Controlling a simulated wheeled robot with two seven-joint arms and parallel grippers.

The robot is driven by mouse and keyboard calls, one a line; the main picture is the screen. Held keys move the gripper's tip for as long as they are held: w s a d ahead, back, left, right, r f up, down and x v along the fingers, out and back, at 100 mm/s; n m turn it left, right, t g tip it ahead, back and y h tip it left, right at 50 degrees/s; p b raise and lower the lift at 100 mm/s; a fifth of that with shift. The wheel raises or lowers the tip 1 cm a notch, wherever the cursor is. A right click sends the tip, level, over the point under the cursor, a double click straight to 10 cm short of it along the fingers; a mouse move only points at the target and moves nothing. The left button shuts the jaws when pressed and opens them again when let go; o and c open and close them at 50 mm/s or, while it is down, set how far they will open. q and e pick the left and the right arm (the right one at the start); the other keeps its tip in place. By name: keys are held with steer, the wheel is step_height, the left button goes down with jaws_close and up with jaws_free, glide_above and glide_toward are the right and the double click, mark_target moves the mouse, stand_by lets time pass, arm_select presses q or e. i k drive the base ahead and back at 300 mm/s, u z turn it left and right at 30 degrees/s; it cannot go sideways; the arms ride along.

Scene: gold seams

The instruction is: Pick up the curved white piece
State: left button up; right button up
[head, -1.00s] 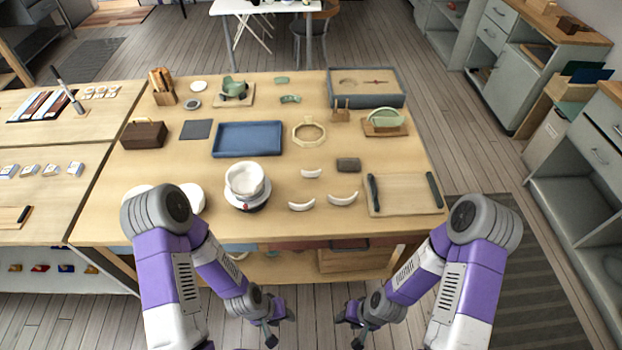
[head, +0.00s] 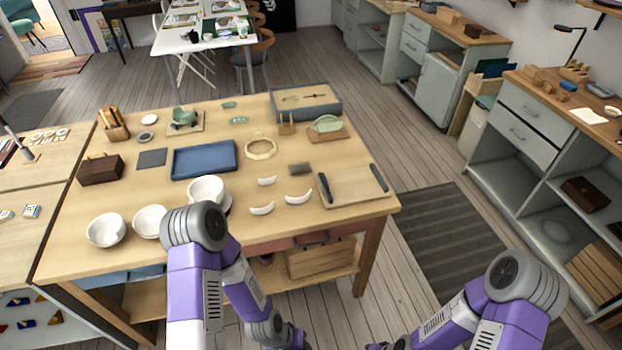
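Three curved white pieces lie apart on the wooden table, right of the stacked white bowl: a small one (head: 266,181) at the back, one at the front left (head: 262,208), and one at the front right (head: 298,197). My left gripper (head: 299,340) is low at the bottom edge, in front of the table and away from the pieces. My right gripper (head: 374,346) is barely in the frame at the bottom. Both are too small and cut off to show whether their fingers are open.
White bowls (head: 106,230) stand at the table's front left, one partly behind my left arm. A board with dark handles (head: 352,186) lies right of the pieces, a blue tray (head: 204,160) behind them. Clear floor and a striped mat (head: 450,240) are to the right.

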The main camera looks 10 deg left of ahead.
mark_target(271, 180)
steer(key=z, duration=0.15)
steer(key=i, duration=0.75)
steer(key=u, duration=1.9)
